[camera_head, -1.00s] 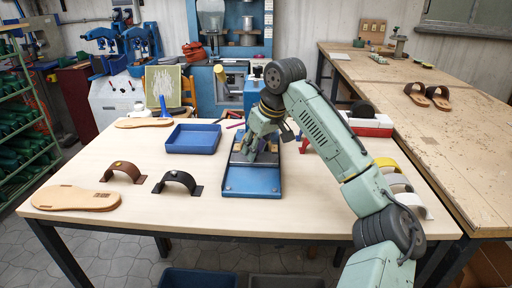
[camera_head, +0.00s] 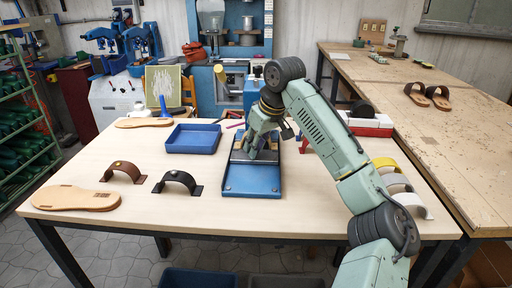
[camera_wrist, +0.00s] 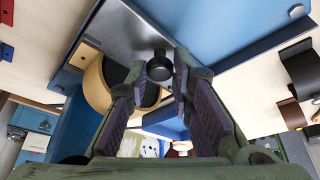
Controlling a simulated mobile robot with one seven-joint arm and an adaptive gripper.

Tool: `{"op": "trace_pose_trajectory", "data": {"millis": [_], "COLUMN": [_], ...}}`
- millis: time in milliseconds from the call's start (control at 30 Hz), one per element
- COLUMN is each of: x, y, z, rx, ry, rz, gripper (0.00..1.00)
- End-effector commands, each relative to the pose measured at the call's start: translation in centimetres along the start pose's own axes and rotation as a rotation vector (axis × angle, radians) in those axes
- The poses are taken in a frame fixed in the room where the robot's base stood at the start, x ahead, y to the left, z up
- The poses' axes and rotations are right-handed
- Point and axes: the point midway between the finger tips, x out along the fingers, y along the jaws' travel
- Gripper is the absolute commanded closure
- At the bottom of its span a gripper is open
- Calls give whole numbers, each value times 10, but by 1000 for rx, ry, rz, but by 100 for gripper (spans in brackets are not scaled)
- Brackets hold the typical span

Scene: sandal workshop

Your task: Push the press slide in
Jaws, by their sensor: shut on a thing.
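The press (camera_head: 252,180) has a long blue base lying on the light wooden table. Its grey metal slide plate (camera_wrist: 125,35) sits on this base, under my gripper in the head view. A black round knob (camera_wrist: 159,68) stands up from the plate. My gripper (camera_wrist: 167,75) is shut on the knob, with purple-padded fingers on either side of it. A tan curved piece with a dark inside (camera_wrist: 96,82) is beside the knob in the wrist view. My gripper also shows in the head view (camera_head: 253,150), where it hides the knob and much of the slide.
A blue tray (camera_head: 193,139) lies left of the press. Brown (camera_head: 124,171) and black (camera_head: 178,182) straps and a sole (camera_head: 76,198) lie farther left. Yellow and pale straps (camera_head: 398,185) lie at the right, partly behind my arm.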

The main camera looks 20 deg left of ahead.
Motion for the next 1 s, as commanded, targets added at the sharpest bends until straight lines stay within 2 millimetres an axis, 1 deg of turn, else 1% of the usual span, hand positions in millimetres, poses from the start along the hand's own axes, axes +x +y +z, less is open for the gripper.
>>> {"op": "trace_pose_trajectory", "data": {"millis": [33, 167, 500, 533, 800, 1000], "x": [1, 4, 4, 4, 5, 6], "y": [4, 14, 18, 18, 17, 17], "z": [-6, -15, -17, -17, -16, -16], "rx": [2, 1, 1, 2, 1, 0], "ry": [4, 4, 8, 9, 4, 2], "rz": [-1, 0, 6, 6, 3, 1], "gripper": [100, 100, 100, 77, 59, 59]}}
